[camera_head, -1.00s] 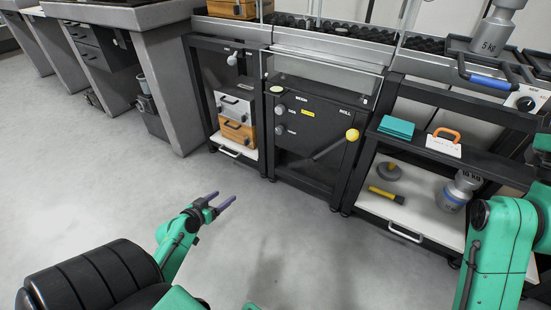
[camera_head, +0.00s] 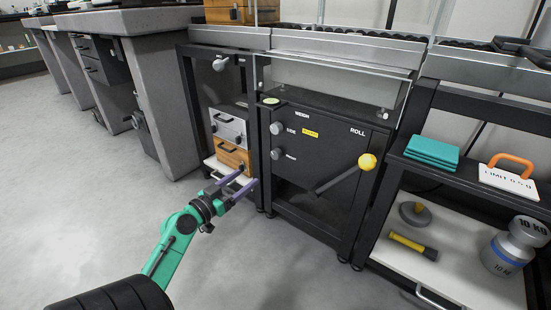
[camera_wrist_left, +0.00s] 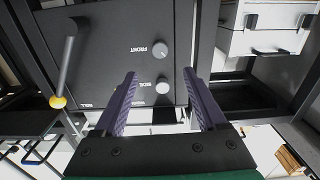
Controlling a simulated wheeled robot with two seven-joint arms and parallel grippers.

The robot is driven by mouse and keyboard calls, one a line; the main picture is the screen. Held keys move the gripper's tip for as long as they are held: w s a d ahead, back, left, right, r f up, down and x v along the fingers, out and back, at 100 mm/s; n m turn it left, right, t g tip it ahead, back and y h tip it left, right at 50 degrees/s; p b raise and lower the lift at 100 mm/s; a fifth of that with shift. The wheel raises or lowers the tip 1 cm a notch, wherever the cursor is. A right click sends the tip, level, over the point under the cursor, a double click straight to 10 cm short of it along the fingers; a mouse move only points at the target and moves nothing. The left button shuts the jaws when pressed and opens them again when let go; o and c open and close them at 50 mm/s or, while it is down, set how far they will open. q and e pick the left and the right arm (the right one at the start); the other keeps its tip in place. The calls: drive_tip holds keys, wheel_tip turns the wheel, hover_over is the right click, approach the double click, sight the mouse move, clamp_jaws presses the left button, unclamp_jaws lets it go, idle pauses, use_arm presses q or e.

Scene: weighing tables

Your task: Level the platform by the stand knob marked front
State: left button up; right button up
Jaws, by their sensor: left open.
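The dark stand panel (camera_head: 325,140) carries two grey knobs on its left side. The lower one is the front knob (camera_head: 277,154); in the left wrist view the front knob (camera_wrist_left: 158,52) sits beside the word FRONT. The side knob (camera_head: 276,128) is above it, and also shows in the left wrist view (camera_wrist_left: 163,87). The steel platform (camera_head: 335,75) lies over the stand; its tilt is hard to judge. A small round pale-green disc (camera_head: 271,101) sits at the panel's top left. My left gripper (camera_head: 249,176) is open and empty, in front of the panel, apart from the knobs.
A lever with a yellow ball (camera_head: 367,161) sticks out at the panel's right. Left of the stand, a shelf holds a grey box (camera_head: 229,125) and an orange-brown box (camera_head: 233,158). The right shelf holds a 10 kg weight (camera_head: 514,248) and a yellow-black tool (camera_head: 412,245). Floor in front is clear.

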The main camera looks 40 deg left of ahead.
sight(274, 157)
use_arm(q)
drive_tip(key=w+b, duration=0.1)
drive_tip(key=w, duration=1.2)
drive_tip(key=shift+a+b, duration=0.15)
drive_tip(key=shift+b, duration=0.2)
clamp_jaws()
drive_tip(key=shift+r+n+p, duration=0.2)
drive_tip(key=shift+n+p, duration=0.3)
drive_tip(key=shift+p, duration=0.05)
drive_tip(key=shift+n+p, duration=0.4)
drive_tip(key=shift+n, duration=0.6)
drive_tip(key=shift+f, duration=0.2)
